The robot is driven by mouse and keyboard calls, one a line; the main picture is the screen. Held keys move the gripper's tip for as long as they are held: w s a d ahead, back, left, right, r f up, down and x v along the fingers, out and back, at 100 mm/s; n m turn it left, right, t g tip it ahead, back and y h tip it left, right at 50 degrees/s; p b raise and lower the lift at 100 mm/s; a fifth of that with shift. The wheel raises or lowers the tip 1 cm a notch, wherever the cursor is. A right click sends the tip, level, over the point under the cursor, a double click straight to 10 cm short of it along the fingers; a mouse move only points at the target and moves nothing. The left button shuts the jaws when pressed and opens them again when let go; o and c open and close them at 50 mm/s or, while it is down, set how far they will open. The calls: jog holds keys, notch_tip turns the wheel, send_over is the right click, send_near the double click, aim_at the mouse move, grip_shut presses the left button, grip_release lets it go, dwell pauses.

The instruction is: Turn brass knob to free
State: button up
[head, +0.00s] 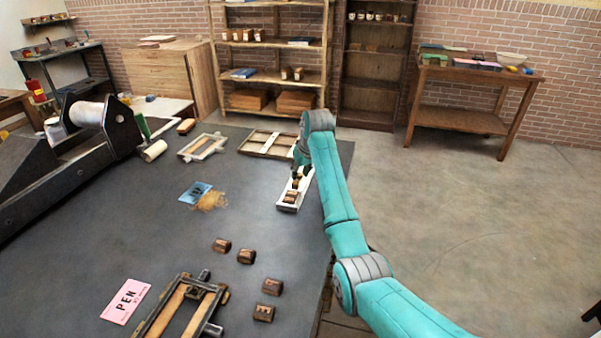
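I cannot make out a brass knob. My gripper (298,170) is small and dark at the end of my teal arm, just over the far part of a narrow white tray (284,207). Small wooden blocks (291,196) lie in the tray. Whether the fingers are open or touch anything is too small to tell. A dark metal frame with wooden bars (176,312) lies at the near edge of the table, with dark round fittings (212,330) at its right side, far from my gripper.
Several loose type blocks (246,257) and a pink "PEN" card (125,301) lie on the dark table (150,225). A blue card (195,193) and two flat frames (203,146) lie farther back. A press with a roller (88,112) stands left. The floor right is clear.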

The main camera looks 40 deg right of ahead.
grip_shut()
jog(key=shift+n, duration=0.3)
jog(key=n+y, duration=0.1)
jog(key=n, duration=0.2)
jog(key=shift+d+n+y, duration=0.15)
jog(key=shift+n+y, duration=0.25)
jog(key=n, duration=0.2)
jog(key=n+y, duration=0.1)
jog(key=n, duration=0.1)
jog(key=shift+w+d+n+g+y, duration=0.1)
jog(key=shift+d+n+g+y, duration=0.05)
jog(key=shift+n+g+y, duration=0.2)
jog(key=n, duration=0.2)
jog(key=n+g+y, duration=0.1)
jog(key=n, duration=0.1)
jog(key=shift+w+d+r, duration=0.1)
jog(key=shift+w+r, duration=0.05)
jog(key=shift+n+g+y, duration=0.25)
jog(key=shift+n+g, duration=0.5)
jog(key=shift+n, duration=1)
jog(key=shift+w+n+g, duration=0.1)
jog(key=shift+n+g, duration=0.3)
jog(key=shift+n, duration=0.4)
